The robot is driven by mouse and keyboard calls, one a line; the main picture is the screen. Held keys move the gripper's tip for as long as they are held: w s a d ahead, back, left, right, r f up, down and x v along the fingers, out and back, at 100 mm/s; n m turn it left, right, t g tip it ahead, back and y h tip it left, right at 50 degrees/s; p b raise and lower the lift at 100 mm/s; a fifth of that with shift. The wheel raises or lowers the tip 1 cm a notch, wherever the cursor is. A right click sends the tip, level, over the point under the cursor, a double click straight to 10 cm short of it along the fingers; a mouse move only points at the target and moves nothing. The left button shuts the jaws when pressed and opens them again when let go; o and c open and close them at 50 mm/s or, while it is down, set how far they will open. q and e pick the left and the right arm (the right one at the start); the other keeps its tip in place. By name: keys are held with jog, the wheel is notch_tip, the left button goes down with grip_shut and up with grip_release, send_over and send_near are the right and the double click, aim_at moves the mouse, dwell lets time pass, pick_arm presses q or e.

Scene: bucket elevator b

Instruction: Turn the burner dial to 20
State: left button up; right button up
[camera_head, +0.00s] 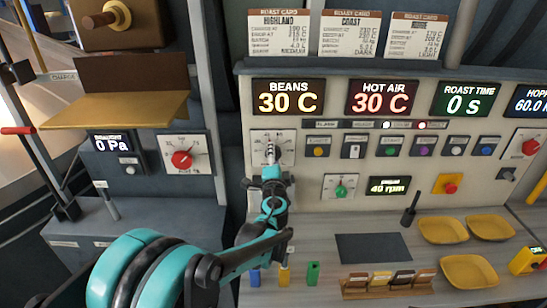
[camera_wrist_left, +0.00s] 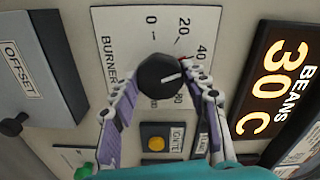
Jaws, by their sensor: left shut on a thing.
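My left gripper (camera_wrist_left: 165,78) is shut on the dial, one finger on each side. In the head view the left gripper (camera_head: 270,160) is at the burner plate (camera_head: 287,143) and covers the dial. Some scale marks are hidden behind the fingers. My right gripper is not in view.
Displays for beans (camera_head: 288,97) and hot air (camera_head: 382,98) both read 30 C above the dial. A yellow ignite button (camera_head: 318,151) and other buttons sit to the right. A red draught dial (camera_head: 182,159) is on the left. Yellow trays (camera_head: 470,271) lie on the counter.

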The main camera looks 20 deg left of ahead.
pick_arm(q)
jog(key=shift+n, duration=3.7)
jog(key=o, duration=1.2)
jog(key=shift+c, duration=0.2)
jog(key=v, duration=1.2)
